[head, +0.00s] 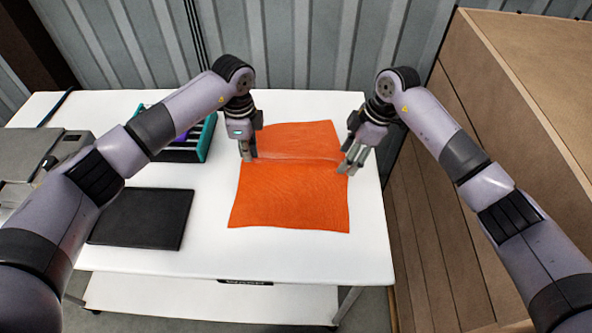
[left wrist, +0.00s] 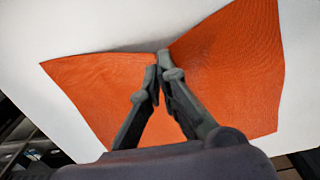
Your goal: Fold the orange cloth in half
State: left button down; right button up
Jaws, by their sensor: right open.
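The orange cloth (head: 290,200) lies on the white table, mostly spread out, with a pale crease or ridge across it between my two grippers. My left gripper (head: 248,157) is at the cloth's left edge. In the left wrist view its fingertips (left wrist: 158,68) meet at a notch in the edge of the cloth (left wrist: 225,75) and pinch it there. My right gripper (head: 347,170) is at the cloth's right edge with its fingers apart. Whether its fingers touch the cloth is too small to tell.
A black flat pad (head: 143,218) lies left of the cloth. A teal-edged tray (head: 208,140) stands behind my left arm, and a grey device (head: 40,150) is at the far left. A large brown carton (head: 530,70) stands right of the table. The table front is clear.

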pick_arm(q)
jog(key=c, duration=1.8)
grip_release()
jog(key=shift+o, duration=0.6)
jog(key=o, duration=0.5)
jog(key=shift+o, duration=0.5)
jog(key=o, duration=0.6)
jog(key=shift+r+p, duration=2)
jog(key=shift+r, duration=0.8)
pick_arm(e)
jog(key=shift+r, duration=2)
